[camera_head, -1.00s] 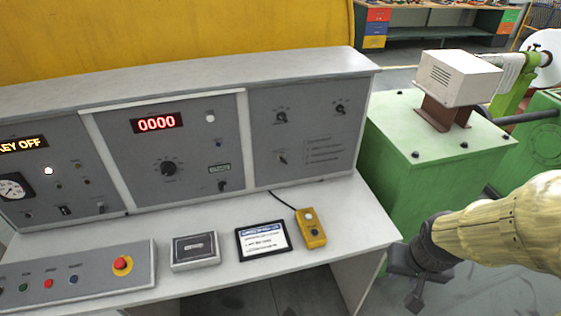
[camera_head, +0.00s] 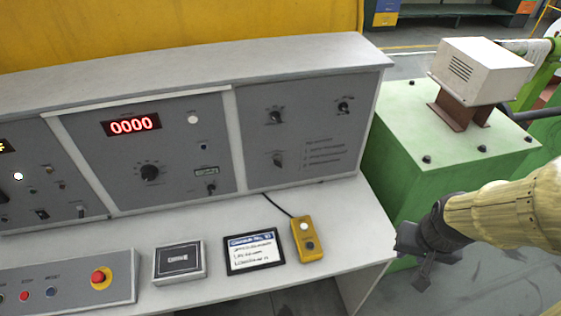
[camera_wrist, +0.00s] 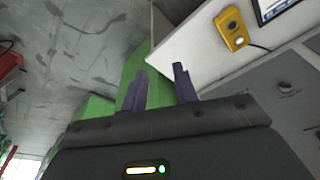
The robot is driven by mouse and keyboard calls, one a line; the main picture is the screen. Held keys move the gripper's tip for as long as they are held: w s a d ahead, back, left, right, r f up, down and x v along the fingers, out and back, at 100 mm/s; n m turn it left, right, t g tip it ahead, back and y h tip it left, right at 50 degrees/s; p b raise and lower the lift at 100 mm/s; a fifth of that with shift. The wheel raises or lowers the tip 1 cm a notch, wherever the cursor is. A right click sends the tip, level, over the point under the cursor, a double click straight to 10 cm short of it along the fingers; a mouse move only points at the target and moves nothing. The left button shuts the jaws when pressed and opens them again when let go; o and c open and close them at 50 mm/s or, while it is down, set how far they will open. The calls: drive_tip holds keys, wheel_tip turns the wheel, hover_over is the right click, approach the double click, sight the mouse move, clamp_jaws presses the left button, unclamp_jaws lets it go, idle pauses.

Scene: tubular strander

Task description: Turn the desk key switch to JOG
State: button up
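The grey control desk (camera_head: 330,196) has a sloped panel with several knobs and switches. A small dark switch (camera_head: 211,187) sits under a pale label plate (camera_head: 206,171) on the middle panel; it looks like the key switch, but its position and lettering are too small to read. Another small switch (camera_head: 278,160) is at the lower left of the right panel. My gripper (camera_head: 420,262) is right of the desk's right edge, well away from the panel and pointing down. In the wrist view my gripper (camera_wrist: 160,80) has its two fingers apart with nothing between them.
A yellow pendant (camera_head: 308,240), a tablet (camera_head: 253,250), a small grey box (camera_head: 179,262) and a red stop button (camera_head: 99,277) are on the desktop. A green machine housing (camera_head: 440,160) stands close right of the desk. Bare floor lies below my gripper.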

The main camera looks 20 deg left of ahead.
drive_tip(key=w+a+f+n+t+y+b, duration=0.3)
drive_tip(key=w+a+f+n+t+b, duration=0.6)
drive_tip(key=w+a, duration=0.6)
drive_tip(key=a+f+n+t+y+b, duration=0.1)
drive_tip(key=a+f+n+y+b, duration=0.1)
drive_tip(key=a, duration=0.5)
drive_tip(key=a+f+n+t+y+b, duration=0.2)
drive_tip(key=a+f+n+y, duration=0.1)
drive_tip(key=a, duration=0.5)
drive_tip(key=shift+s+a+f+n+t+y+b, duration=0.3)
drive_tip(key=shift+s+f+n+y+b, duration=0.1)
drive_tip(key=shift+n+y, duration=0.35)
